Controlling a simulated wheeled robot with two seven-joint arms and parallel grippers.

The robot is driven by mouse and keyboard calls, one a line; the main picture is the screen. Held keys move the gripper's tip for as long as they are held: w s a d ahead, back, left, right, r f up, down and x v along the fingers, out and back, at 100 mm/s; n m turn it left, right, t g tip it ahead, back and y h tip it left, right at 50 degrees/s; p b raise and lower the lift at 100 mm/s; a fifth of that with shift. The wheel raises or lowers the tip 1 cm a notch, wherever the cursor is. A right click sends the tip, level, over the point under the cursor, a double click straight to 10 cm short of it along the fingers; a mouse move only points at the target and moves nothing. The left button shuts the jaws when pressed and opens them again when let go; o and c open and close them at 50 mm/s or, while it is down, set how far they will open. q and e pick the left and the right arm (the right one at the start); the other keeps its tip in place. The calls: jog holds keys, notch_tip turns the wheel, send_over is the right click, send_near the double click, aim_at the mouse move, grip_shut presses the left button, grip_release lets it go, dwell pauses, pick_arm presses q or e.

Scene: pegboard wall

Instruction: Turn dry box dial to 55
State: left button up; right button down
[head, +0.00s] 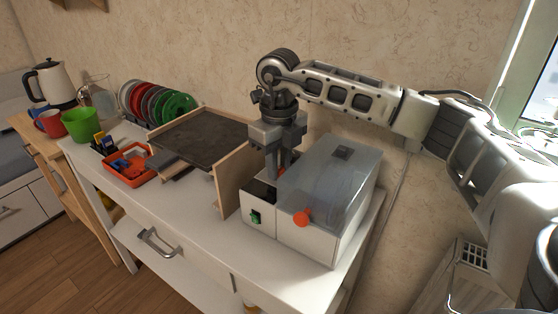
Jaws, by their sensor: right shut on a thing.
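The dry box (328,200) is a white case with a clear lid, standing on the right end of the white bench. Its narrow left part has a dark top panel (258,190) and a green switch (255,217) on the front. My right gripper (278,172) points straight down at this panel, its fingers shut on the dial, which they mostly hide. A small orange bit shows at the fingertips. The dial's marks and setting cannot be read. An orange knob (302,218) sits on the front below the lid. My left gripper is out of view.
A wooden-sided stand with a dark plate (203,137) is close left of the box. Further left are an orange tray (127,168), several coloured spools (160,103), a green cup (80,125) and a kettle (52,84). The bench front (170,212) is clear.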

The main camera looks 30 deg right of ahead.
aim_at(279, 168)
jog(key=shift+m, duration=0.4)
jog(key=c, duration=1.2)
grip_release()
jog(key=shift+r, duration=0.15)
pick_arm(q)
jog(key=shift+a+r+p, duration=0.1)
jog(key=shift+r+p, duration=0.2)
jog(key=shift+p, duration=0.6)
pick_arm(e)
notch_tip(279, 168, up, 16)
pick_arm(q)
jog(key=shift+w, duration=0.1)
